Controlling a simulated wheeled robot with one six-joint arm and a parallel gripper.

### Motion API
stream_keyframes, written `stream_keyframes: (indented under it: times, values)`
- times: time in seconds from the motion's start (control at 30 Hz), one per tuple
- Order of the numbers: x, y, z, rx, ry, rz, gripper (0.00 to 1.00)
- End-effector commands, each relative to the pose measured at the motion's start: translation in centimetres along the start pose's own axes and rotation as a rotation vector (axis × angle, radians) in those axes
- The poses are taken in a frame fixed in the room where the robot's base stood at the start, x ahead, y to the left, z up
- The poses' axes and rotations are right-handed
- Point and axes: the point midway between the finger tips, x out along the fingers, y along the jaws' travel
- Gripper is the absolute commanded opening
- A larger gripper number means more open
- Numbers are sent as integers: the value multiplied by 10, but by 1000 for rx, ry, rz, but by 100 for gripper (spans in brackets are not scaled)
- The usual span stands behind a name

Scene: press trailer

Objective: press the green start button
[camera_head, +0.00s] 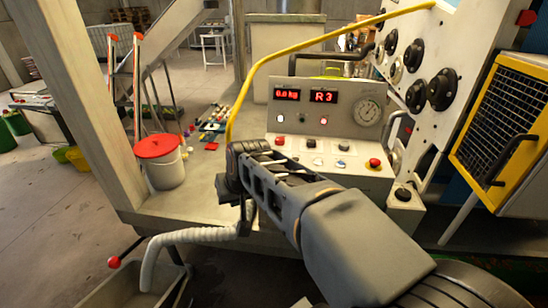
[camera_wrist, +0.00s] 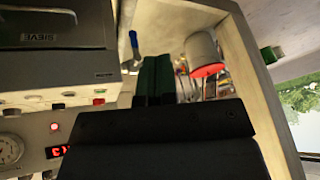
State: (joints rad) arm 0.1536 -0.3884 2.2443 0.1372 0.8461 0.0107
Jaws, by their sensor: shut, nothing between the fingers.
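The grey control panel (camera_head: 350,174) stands right of centre in the head view, with a row of small buttons and a red mushroom button (camera_head: 374,162). No green button can be made out there; my arm covers the panel's left part. In the wrist view, which is turned over, a small green and red spot (camera_wrist: 98,101) shows on the panel's edge, too small to identify for sure. My gripper (camera_wrist: 156,62) is shut and empty, its dark fingers side by side in the wrist view, pointing past the panel toward the bucket side. It appears apart from the buttons.
A yellow rail (camera_head: 300,53) arches over the panel's left side. A white bucket with a red lid (camera_head: 157,147) stands on the trailer deck at left. Red displays (camera_head: 324,97) and a gauge (camera_head: 367,112) sit above the buttons. A yellow-framed grille (camera_head: 500,110) is at right.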

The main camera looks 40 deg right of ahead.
Motion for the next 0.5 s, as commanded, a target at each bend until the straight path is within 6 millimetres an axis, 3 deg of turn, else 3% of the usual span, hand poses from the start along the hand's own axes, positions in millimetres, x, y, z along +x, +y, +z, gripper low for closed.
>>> stream_keyframes:
  times: [0.03, 0.2, 0.3, 0.5]
  values:
    - [2, 12, -31, 78, 28, -6, 0]
    - [6, 62, -119, 306, 144, -37, 0]
    - [9, 96, -158, 416, 209, -49, 0]
    - [13, 156, -206, 569, 310, -62, 0]
